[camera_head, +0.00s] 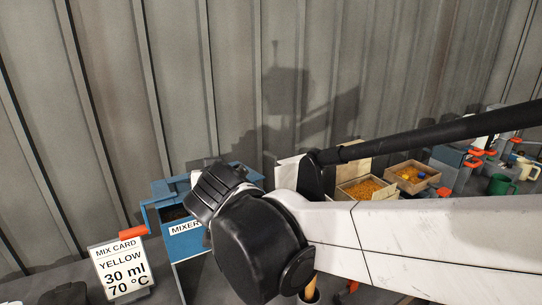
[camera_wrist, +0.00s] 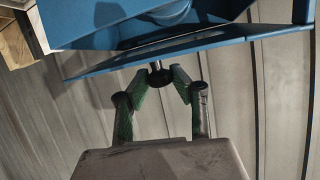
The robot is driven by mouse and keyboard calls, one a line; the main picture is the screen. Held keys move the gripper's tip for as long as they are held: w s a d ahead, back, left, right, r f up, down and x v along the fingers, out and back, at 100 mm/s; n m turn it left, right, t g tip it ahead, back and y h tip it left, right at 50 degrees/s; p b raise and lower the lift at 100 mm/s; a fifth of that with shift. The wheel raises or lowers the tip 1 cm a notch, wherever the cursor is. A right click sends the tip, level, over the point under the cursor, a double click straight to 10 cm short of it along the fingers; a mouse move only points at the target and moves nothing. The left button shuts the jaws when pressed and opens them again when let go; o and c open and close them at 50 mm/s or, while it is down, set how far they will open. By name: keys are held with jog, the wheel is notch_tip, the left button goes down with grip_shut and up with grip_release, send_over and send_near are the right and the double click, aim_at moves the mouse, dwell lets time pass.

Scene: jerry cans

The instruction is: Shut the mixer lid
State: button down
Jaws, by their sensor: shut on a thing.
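The blue mixer (camera_head: 188,243), labelled MIXER, stands left of centre in the head view, partly hidden behind my arm. A dark opening with brownish contents shows at its top, so the lid is not fully down. Blue lid parts (camera_head: 178,187) show behind and above the opening. In the wrist view a blue panel of the lid (camera_wrist: 110,66) spans the top, with a dark round knob (camera_wrist: 160,75) at its edge. My gripper (camera_wrist: 160,83) has its two green-padded fingers closed on this knob. My arm hides the gripper in the head view.
A mix card (camera_head: 120,268) reading YELLOW, 30 ml, 70 °C stands left of the mixer. Wooden boxes (camera_head: 366,190) with orange and yellow contents, a green mug (camera_head: 500,184) and a pale mug (camera_head: 524,168) are to the right. A corrugated wall (camera_head: 150,90) rises close behind.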

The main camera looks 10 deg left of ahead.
jog(key=shift+s+d+f+b, duration=0.1)
jog(key=shift+s+f+b, duration=0.1)
jog(key=shift+f, duration=0.4)
jog(key=shift+s+d+f+b, duration=0.15)
jog(key=shift+f+b, duration=0.1)
jog(key=shift+f, duration=0.4)
jog(key=shift+s+d+f+b, duration=0.1)
jog(key=shift+s+f+b, duration=0.1)
jog(key=shift+f, duration=0.4)
jog(key=c, duration=1.8)
grip_release()
jog(key=shift+c, duration=0.2)
jog(key=shift+o, duration=1.3)
jog(key=shift+s+r, duration=0.2)
jog(key=shift+o, duration=0.5)
jog(key=shift+w+f, duration=0.1)
jog(key=shift+w, duration=0.1)
jog(key=shift+s, duration=0.15)
jog(key=v, duration=1.1)
jog(key=shift+s+r, duration=0.25)
jog(key=shift+s, duration=0.1)
jog(key=shift+d, duration=0.15)
